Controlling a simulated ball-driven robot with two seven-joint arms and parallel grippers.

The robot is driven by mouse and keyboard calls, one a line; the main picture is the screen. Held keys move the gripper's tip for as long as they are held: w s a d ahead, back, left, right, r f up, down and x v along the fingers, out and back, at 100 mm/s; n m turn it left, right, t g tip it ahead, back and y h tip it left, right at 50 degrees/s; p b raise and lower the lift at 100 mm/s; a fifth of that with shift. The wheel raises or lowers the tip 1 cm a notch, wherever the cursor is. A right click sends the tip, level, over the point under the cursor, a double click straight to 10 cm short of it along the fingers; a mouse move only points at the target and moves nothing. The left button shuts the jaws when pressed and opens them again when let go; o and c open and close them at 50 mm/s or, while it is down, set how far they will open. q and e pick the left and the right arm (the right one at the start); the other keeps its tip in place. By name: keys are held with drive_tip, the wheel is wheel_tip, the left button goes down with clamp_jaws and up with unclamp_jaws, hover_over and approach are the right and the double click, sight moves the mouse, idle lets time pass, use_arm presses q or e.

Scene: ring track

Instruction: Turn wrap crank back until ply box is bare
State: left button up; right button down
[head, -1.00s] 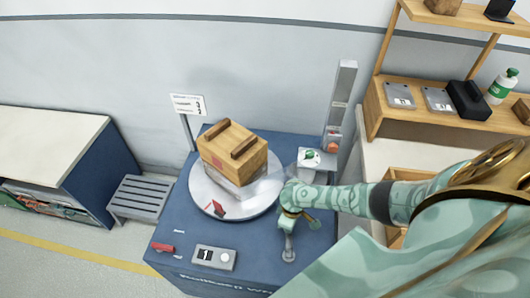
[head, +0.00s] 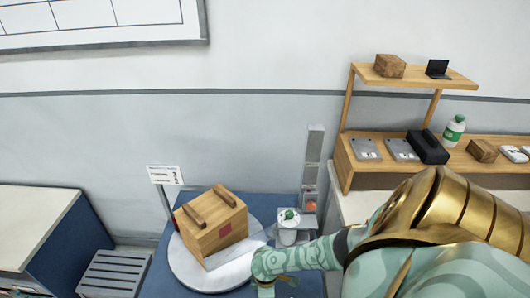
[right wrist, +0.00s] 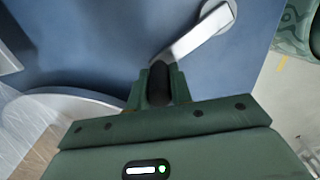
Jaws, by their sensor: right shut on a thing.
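The wooden ply box (head: 212,232) with two battens on its lid sits on the round grey turntable (head: 190,272). My left gripper is out of view.
A grey post (head: 313,150) with a white-and-green item (head: 289,216) beside it stands right of the turntable. A sign (head: 165,175) stands behind left. Shelves (head: 410,78) hold boxes and a bottle at right. A slatted grey stand (head: 112,274) is at left.

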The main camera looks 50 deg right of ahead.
drive_tip(key=shift+s+d, duration=0.15)
drive_tip(key=shift+d, duration=0.1)
drive_tip(key=c, duration=1.3)
unclamp_jaws()
drive_tip(key=shift+o, duration=0.2)
drive_tip(key=shift+a, duration=0.1)
wheel_tip(320, 180, up, 16)
drive_tip(key=p, duration=0.8)
drive_tip(key=shift+r, duration=0.15)
drive_tip(key=shift+s, duration=0.1)
